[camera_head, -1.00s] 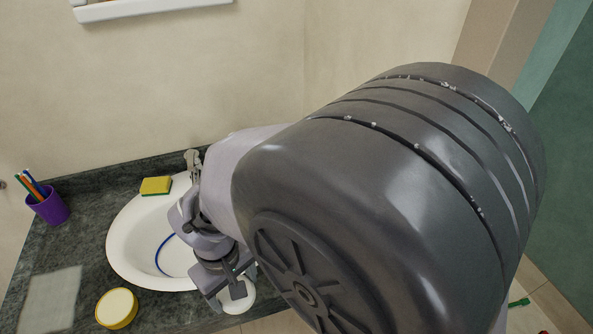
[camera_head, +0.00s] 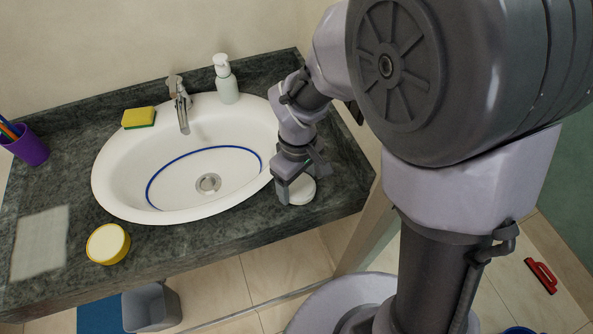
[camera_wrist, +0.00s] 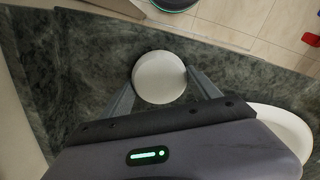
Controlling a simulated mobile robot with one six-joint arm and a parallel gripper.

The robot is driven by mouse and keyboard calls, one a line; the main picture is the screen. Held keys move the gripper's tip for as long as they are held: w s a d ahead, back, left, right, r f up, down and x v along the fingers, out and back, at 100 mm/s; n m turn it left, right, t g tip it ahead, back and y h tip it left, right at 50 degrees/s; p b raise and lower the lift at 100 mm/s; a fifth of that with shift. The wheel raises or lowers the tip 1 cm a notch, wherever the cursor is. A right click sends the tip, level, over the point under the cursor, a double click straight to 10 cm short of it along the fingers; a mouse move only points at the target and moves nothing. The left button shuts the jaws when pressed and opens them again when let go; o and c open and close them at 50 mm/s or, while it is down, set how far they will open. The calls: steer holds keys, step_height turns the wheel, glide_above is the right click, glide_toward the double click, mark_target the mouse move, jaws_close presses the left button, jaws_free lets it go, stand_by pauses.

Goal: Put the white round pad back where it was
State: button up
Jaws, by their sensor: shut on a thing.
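The white round pad (camera_head: 304,192) is at the right end of the dark counter, beside the sink. My gripper (camera_head: 296,192) points down over it and partly hides it in the head view. In the wrist view the pad (camera_wrist: 160,78) is a plain white disc between the two fingers of my gripper (camera_wrist: 160,84), which are shut on its sides. Dark stone counter surrounds the pad in that view. I cannot tell whether the pad touches the counter or hangs just above it.
The white sink (camera_head: 125,205) lies left of my gripper, with a tap (camera_head: 181,105) and soap bottle (camera_head: 226,80) behind. A sponge (camera_head: 139,118), yellow round tin (camera_head: 108,244) and purple cup (camera_head: 28,148) are farther left. The counter (camera_head: 335,160) ends close by on the right.

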mark_target(297, 184)
steer(key=shift+r, duration=0.1)
steer(key=o, duration=1.3)
step_height(297, 184, up, 12)
steer(key=p, duration=0.5)
steer(key=s+d+r+m+t+y, duration=0.2)
steer(key=s+d+r+m+t, duration=0.3)
steer(key=s+r+m, duration=0.6)
steer(key=shift+s+d+r+m+t, duration=0.2)
steer(key=shift+s+d+m+t, duration=0.15)
steer(key=shift+d+m, duration=0.65)
